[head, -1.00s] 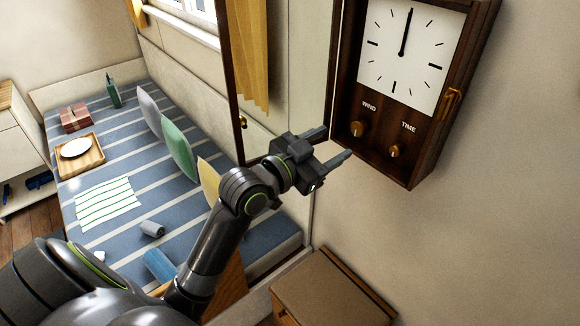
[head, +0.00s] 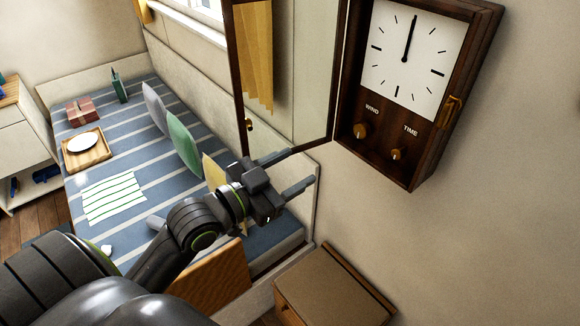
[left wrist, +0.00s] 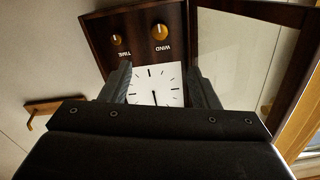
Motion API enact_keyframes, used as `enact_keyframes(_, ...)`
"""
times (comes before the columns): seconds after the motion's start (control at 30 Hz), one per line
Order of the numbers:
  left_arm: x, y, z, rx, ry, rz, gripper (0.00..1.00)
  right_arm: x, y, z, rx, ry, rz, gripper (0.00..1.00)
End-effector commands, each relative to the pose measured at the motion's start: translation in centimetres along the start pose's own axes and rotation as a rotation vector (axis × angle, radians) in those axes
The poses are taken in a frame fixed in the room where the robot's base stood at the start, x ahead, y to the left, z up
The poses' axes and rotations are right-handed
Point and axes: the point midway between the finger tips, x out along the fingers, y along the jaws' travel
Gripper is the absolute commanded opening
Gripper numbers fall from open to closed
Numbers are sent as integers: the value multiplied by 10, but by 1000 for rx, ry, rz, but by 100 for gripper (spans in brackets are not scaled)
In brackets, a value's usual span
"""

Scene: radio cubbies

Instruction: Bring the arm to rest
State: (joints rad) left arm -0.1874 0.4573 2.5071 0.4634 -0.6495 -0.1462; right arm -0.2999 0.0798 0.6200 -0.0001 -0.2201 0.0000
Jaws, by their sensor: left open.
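My left gripper (head: 294,170) is open and empty in the head view. It hangs in the air below and left of the wall clock (head: 403,58), apart from it. The clock has a white face, a brown wooden case and two brass knobs marked WIND (head: 361,131) and TIME (head: 397,155). Its glass door (head: 301,75) stands swung open to the left. In the left wrist view the clock face (left wrist: 155,87) shows upside down between my open fingers (left wrist: 160,85). My right gripper is not in view.
A bed (head: 125,225) with a striped blue cover lies at the left, with several cushions, a wooden tray (head: 86,160) and a striped cloth (head: 114,196) on it. A brown cabinet (head: 333,290) stands below the clock. The wall right of the clock is bare.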

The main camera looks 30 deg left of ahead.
Motion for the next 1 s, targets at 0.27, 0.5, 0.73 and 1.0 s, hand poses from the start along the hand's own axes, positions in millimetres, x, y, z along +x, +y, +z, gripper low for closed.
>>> enact_keyframes(0.27, 0, 0, 0, 1, -1, 0, 55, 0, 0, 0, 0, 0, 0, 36)
enact_keyframes(0.5, -6, 2, 26, -20, -98, -20, 55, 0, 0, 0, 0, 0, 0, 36)
enact_keyframes(0.73, -62, 16, 139, -137, -584, -124, 55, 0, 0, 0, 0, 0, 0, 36)
enact_keyframes(1.0, -164, 47, 223, -283, -1095, -247, 55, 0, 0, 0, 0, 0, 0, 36)
